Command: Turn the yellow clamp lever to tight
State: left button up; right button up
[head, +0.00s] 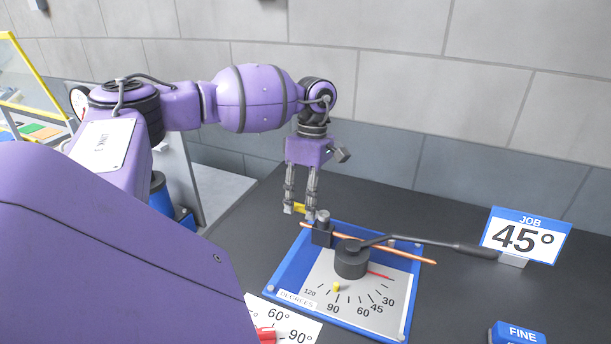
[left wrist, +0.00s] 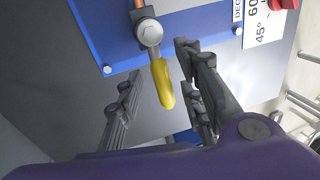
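The yellow clamp lever (head: 299,208) sticks out from the clamp (head: 322,229) on the left edge of a blue bending plate (head: 288,272). My left gripper (head: 301,212) points down at the lever, with its fingers on either side of it. In the left wrist view the lever (left wrist: 164,84) lies between the two spread fingers (left wrist: 157,78), with a gap to the left finger and a smaller one to the right. It extends from a round bolt head (left wrist: 149,33). Whether a finger touches it is unclear. My right gripper is out of view.
A copper rod (head: 405,256) passes through the clamp and beside a black hub (head: 352,260) with a long handle (head: 440,244). A degree dial lies beneath. A "JOB 45°" sign (head: 525,236) and a blue "FINE" block (head: 516,333) stand right. The dark table behind is clear.

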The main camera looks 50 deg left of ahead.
pick_arm(q)
jog(key=shift+r, duration=0.1)
notch_tip(320, 180, up, 12)
jog(key=w+a, duration=0.1)
jog(key=w, duration=0.1)
jog(key=shift+f, duration=0.2)
dwell(0.6)
